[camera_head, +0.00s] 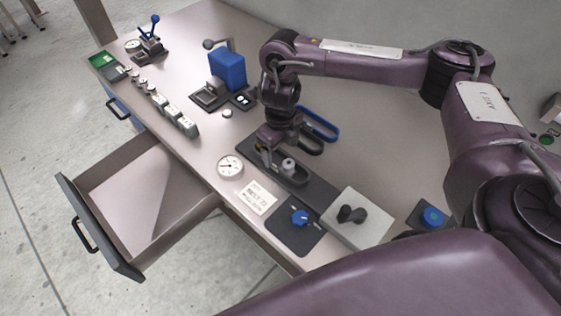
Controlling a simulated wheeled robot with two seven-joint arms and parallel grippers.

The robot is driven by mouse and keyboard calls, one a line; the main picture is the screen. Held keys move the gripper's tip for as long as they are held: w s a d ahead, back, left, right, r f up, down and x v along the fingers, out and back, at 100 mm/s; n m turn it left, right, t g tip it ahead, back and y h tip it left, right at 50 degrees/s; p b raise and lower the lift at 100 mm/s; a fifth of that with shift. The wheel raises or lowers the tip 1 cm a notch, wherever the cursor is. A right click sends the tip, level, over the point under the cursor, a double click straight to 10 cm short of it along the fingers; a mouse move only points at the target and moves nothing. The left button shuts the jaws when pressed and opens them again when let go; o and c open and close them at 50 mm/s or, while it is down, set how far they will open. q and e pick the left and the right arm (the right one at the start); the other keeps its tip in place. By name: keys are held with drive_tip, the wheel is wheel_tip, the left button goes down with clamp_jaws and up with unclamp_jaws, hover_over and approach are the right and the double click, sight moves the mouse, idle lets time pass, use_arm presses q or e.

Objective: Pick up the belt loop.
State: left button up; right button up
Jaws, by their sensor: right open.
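My left gripper is not in view.
An open drawer (200,205) juts out at the front left. A blue block (228,69) stands behind, with a row of grey weights (172,113) left of it.

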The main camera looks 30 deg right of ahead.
sight(280, 164)
drive_tip(key=f, duration=0.4)
drive_tip(key=shift+w+d+f, duration=0.1)
drive_tip(key=shift+w+f, duration=0.05)
drive_tip(key=shift+w, duration=0.05)
drive_tip(key=shift+s, duration=0.1)
drive_tip(key=shift+c, duration=0.2)
drive_tip(key=c, duration=1)
drive_tip(key=shift+r, duration=0.2)
